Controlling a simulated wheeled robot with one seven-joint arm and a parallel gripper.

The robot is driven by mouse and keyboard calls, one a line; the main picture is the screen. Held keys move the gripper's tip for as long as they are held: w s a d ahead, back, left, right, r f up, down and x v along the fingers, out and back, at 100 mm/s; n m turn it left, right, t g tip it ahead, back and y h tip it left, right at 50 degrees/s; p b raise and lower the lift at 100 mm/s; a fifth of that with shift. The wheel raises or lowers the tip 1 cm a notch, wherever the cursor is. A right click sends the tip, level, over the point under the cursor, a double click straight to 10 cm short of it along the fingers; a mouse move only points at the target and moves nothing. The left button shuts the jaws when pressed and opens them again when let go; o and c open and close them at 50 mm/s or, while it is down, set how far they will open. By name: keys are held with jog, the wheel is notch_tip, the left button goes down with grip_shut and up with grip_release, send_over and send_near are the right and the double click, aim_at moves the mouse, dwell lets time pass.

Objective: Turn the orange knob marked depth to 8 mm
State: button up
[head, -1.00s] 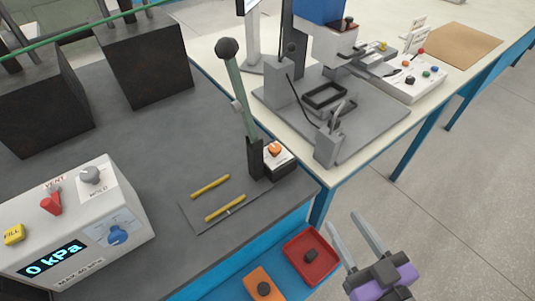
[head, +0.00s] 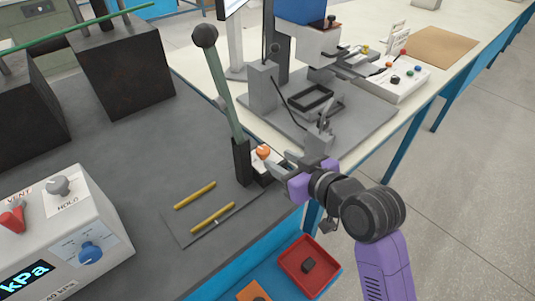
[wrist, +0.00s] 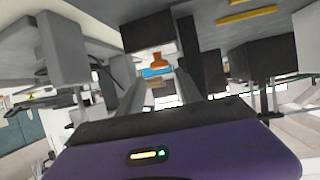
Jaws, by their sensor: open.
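An orange knob (head: 263,151) sits on a small white-topped box beside the black base of a tall lever. It also shows in the wrist view (wrist: 158,60), beyond my fingertips and roughly between them. Its marking is too small to read. My gripper (head: 273,163) is open, with its fingers extending toward the knob from the right. In the wrist view my gripper (wrist: 159,82) has nothing between its fingers. It looks apart from the knob, though touch is hard to judge.
The tall lever (head: 228,100) stands close to the knob's left. Two yellow rods (head: 212,217) lie on the dark bench. A grey fixture plate (head: 355,125) with metal parts is behind my gripper. A red tray (head: 310,267) sits below the bench edge.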

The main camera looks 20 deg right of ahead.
aim_at(265, 153)
jog(key=x, duration=0.6)
jog(key=shift+w+f, duration=0.15)
jog(key=shift+w, duration=0.25)
jog(key=shift+c, duration=0.2)
grip_shut()
jog(key=shift+h+p, duration=0.3)
jog(key=shift+a+m+h+p, duration=0.1)
jog(key=shift+m+h+p, duration=0.35)
jog(key=shift+m+h, duration=0.2)
jog(key=shift+o, duration=0.2)
grip_release()
jog(key=shift+s, duration=0.1)
